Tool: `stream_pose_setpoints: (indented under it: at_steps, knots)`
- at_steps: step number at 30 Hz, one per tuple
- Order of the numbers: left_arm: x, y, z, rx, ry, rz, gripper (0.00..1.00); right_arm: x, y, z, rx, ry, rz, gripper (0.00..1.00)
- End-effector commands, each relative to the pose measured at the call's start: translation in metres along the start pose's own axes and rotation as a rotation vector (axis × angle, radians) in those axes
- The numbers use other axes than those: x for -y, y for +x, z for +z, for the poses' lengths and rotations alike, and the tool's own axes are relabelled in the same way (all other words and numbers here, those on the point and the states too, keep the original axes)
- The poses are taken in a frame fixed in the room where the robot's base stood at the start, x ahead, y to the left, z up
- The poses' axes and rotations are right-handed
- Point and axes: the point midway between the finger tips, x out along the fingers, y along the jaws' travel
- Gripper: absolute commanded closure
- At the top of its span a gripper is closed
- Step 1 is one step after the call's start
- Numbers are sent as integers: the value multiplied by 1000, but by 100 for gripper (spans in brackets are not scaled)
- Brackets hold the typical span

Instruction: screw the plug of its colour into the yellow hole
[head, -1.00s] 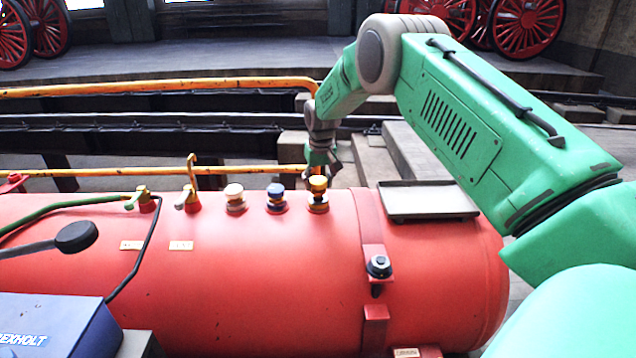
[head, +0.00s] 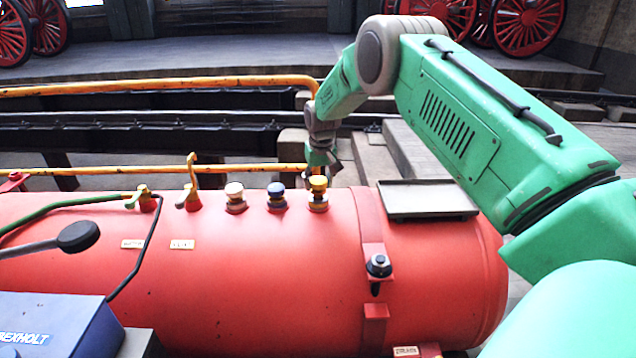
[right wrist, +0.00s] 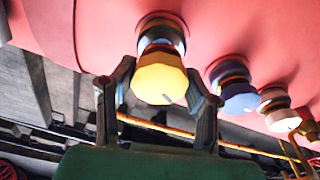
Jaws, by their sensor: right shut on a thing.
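The yellow plug (head: 318,184) stands upright on its fitting on top of the red boiler (head: 270,270), at the right end of a row of three. In the right wrist view the yellow plug (right wrist: 160,76) is large, with a dark and coloured collar between it and the boiler. My right gripper (head: 322,170) reaches it from behind. In the right wrist view the fingers of the right gripper (right wrist: 157,98) lie on either side of the yellow head, shut on it. How deep the plug sits in its hole is hidden. My left gripper is not in view.
A blue plug (head: 276,190) and a cream plug (head: 235,192) stand close left of the yellow one. Brass valves (head: 188,195) are farther left. A grey tray (head: 428,200) lies to the right. A yellow pipe rail (head: 240,170) runs behind the boiler.

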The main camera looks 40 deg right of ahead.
Motion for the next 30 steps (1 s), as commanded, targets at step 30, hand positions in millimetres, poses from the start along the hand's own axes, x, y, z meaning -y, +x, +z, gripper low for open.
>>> stream_pose_setpoints:
  at_steps: [30]
  knots:
    - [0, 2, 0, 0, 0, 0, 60, 0, 14, 2, -1, 0, 0, 92]
